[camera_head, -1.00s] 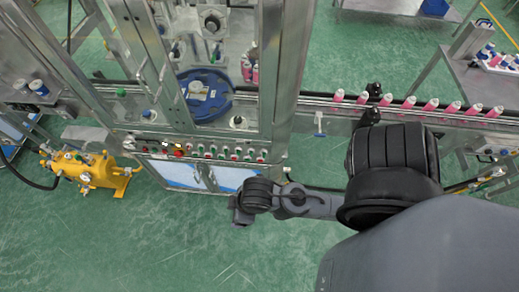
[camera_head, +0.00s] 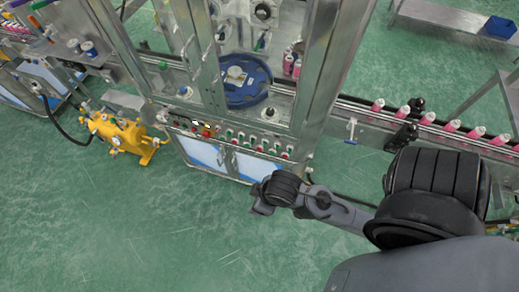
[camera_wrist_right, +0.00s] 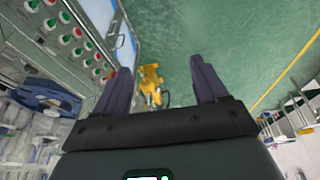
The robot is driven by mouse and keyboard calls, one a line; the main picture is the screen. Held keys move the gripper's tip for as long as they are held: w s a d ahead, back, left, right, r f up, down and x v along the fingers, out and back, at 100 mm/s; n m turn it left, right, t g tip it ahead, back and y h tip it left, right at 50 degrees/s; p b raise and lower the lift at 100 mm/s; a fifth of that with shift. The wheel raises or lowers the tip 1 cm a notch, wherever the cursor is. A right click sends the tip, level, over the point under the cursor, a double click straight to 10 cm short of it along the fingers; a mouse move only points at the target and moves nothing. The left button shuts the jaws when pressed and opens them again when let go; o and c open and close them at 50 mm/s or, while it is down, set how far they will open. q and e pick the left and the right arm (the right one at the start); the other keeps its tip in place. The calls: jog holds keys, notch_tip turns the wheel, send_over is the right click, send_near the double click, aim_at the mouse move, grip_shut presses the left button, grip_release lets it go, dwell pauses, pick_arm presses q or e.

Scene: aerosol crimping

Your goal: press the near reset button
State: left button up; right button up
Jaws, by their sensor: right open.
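The machine's front control panel (camera_head: 232,139) carries a row of green, red and other buttons. I cannot tell which one is the near reset button. A red button (camera_head: 206,132) shows near the left part of the row. In the right wrist view, green and red buttons (camera_wrist_right: 65,40) run along the upper left, left of the fingers. My right gripper (camera_head: 260,203) is low in front of the cabinet, below the right part of the panel and apart from it. In the right wrist view, my right gripper (camera_wrist_right: 162,80) has its two fingers spread with nothing between them. My left gripper is not in view.
A conveyor (camera_head: 365,112) with pink cans runs right from the machine. A blue round turntable (camera_head: 247,90) sits inside the machine frame. A yellow pump unit (camera_head: 122,133) stands on the floor at left. The green floor (camera_head: 150,220) in front is clear.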

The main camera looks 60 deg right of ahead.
grip_shut()
dwell(1.5)
